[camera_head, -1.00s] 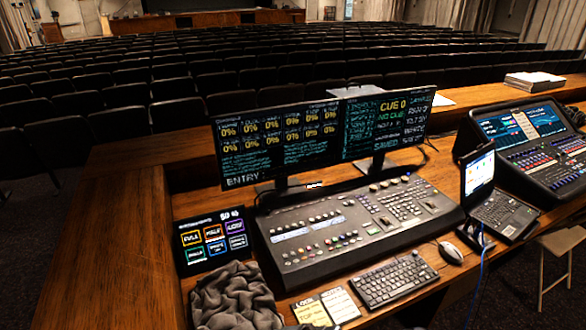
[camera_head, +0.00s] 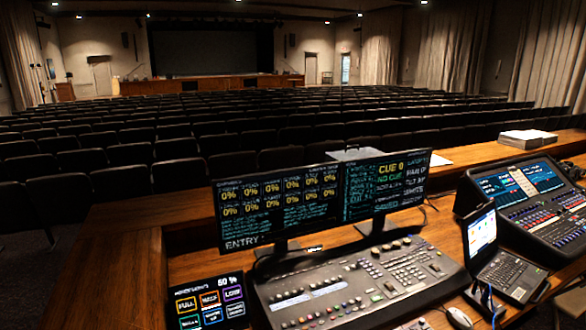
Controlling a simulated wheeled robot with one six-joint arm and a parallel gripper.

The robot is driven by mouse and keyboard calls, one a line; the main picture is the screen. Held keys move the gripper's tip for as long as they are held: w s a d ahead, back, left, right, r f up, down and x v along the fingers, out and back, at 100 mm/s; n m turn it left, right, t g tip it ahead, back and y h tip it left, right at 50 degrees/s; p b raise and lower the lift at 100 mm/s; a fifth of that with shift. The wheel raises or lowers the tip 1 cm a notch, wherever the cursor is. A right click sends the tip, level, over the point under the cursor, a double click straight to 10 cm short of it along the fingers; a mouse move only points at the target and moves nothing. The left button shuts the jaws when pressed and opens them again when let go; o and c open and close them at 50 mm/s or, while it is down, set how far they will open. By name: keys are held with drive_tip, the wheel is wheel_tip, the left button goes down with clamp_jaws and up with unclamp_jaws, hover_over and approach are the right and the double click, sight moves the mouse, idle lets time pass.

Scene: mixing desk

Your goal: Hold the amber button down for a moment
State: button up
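A lighting console (camera_head: 355,285) with rows of small keys stands on the wooden desk. A dark touch panel (camera_head: 210,303) is left of it, with coloured outlined squares. I cannot tell for sure which of these or of the console's small keys is the amber button. My gripper is not in view.
Two monitors (camera_head: 278,206) (camera_head: 386,186) stand behind the console. A laptop (camera_head: 482,232), a mouse (camera_head: 459,317) and a second mixing desk (camera_head: 535,200) are on the right. Rows of dark seats (camera_head: 250,140) lie beyond the desk.

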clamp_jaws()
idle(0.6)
